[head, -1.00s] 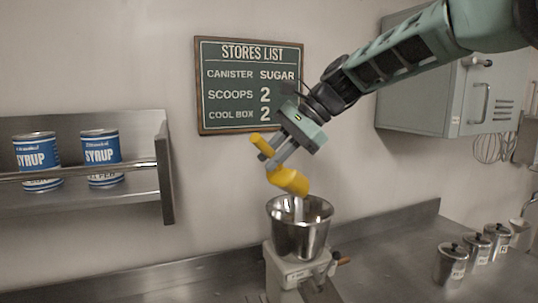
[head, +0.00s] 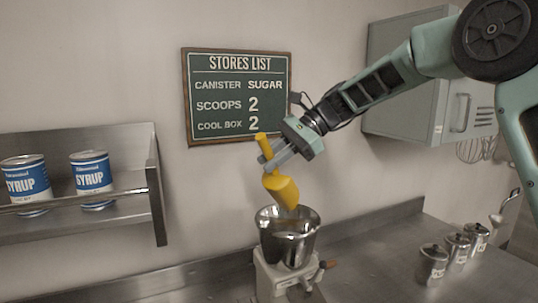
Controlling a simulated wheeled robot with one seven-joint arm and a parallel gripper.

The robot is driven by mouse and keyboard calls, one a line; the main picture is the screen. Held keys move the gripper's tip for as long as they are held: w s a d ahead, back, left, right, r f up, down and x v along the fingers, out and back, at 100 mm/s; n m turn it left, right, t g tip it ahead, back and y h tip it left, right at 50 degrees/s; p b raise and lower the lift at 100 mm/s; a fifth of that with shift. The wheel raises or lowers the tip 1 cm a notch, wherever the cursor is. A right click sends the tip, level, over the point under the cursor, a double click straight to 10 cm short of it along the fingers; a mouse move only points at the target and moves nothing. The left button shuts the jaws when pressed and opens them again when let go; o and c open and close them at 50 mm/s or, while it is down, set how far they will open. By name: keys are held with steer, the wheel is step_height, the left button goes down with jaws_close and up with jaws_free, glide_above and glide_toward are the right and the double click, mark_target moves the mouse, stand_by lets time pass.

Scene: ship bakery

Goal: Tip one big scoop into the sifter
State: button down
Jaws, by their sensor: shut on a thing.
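My gripper (head: 269,164) is shut on the handle of a yellow scoop (head: 283,190). The scoop is tilted with its bowl end pointing down, just above the open mouth of the sifter's steel hopper (head: 287,247). The hopper sits on a pale body (head: 270,281) with a wooden-handled crank at its right, on the steel counter. Some pale material seems to show low in the hopper, but I cannot tell how much. The inside of the scoop is turned away from view.
A wall shelf (head: 110,217) with two blue syrup cans (head: 91,178) is at left. Several lidded steel canisters (head: 433,263) stand at right on the counter (head: 375,261). A stores list board (head: 238,97) and a grey-green cabinet (head: 412,75) hang on the wall.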

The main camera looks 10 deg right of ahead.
steer(key=shift+w+d+r+m+g+y+p, duration=0.45)
steer(key=shift+w+d+r+y+p, duration=0.4)
steer(key=shift+p, duration=1.4)
steer(key=shift+w+d, duration=0.2)
steer(key=shift+r+p, duration=1.25)
steer(key=shift+r, duration=0.25)
steer(key=n+t+h, duration=0.1)
steer(key=t+h+b, duration=0.1)
steer(key=h, duration=0.1)
steer(key=shift+s+a+r+n+b, duration=0.15)
steer(key=shift+r+n+b, duration=0.15)
steer(key=shift+r+n, duration=0.1)
steer(key=shift+r+t+h, duration=0.15)
steer(key=shift+t+h, duration=0.3)
steer(key=shift+h, duration=0.2)
steer(key=shift+r+n+t+h+b, duration=0.2)
steer(key=shift+n+t+h+b, duration=0.25)
steer(key=shift+t+h+b, duration=0.15)
steer(key=shift+r+n+t+h+b, duration=0.15)
steer(key=shift+n+t+h+b, duration=0.25)
steer(key=shift+t+h+b, duration=0.15)
steer(key=shift+r+t+h, duration=0.3)
steer(key=shift+t+h, duration=0.15)
steer(key=shift+h, duration=0.2)
